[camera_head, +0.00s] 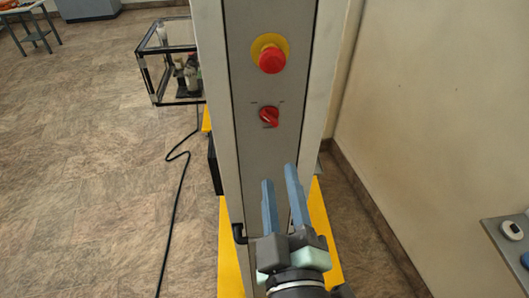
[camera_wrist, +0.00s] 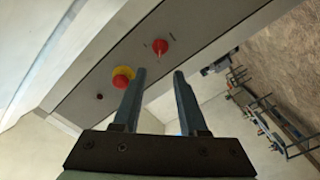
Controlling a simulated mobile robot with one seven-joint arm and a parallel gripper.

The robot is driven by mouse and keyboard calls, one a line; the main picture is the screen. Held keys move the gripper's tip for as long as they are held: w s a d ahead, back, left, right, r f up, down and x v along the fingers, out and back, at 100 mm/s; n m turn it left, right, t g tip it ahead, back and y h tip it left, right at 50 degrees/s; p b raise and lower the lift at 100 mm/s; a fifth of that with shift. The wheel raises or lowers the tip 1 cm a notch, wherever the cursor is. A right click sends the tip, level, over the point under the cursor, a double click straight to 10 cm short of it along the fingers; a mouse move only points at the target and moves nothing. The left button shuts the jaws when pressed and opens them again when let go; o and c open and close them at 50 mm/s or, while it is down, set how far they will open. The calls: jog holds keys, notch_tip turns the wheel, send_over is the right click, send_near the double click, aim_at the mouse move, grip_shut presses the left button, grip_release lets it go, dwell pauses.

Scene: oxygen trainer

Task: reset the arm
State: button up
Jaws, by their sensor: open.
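My gripper (camera_head: 279,185) is open and empty, with its two blue fingers pointing up in front of the grey cabinet panel (camera_head: 240,160) in the head view. It also shows in the wrist view (camera_wrist: 158,75), with a clear gap between the fingertips. The red rotary knob (camera_head: 268,116) sits on the panel above the fingertips. The red emergency button (camera_head: 271,58) on a yellow disc is higher up. In the wrist view the knob (camera_wrist: 160,46) shows beyond the fingertips, and the button (camera_wrist: 122,77) is partly covered by the left finger.
A black cable (camera_head: 177,180) runs over the floor left of the cabinet. A glass-sided case (camera_head: 165,60) stands behind it. A yellow base (camera_head: 318,225) is at the cabinet's foot. A wall is at right, with a grey shelf (camera_head: 505,252) low down.

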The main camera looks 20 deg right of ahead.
jog(key=w+a+r+m+t+y+b, duration=0.1)
jog(key=w+a+r+m+t+b, duration=0.2)
jog(key=r, duration=0.4)
jog(key=w+a+r+t+y+b, duration=0.1)
jog(key=w+a+r+t+b, duration=0.1)
jog(key=a+r+t+b, duration=0.3)
jog(key=s+a+r+m+t+y+b, duration=0.1)
jog(key=s+a+r, duration=0.1)
jog(key=r, duration=0.4)
jog(key=s+a+r+m+t+y+b, duration=0.1)
jog(key=s+a+r+m+y+b, duration=0.1)
jog(key=r, duration=0.4)
jog(key=shift+s+a+r, duration=0.25)
jog(key=shift+r, duration=0.15)
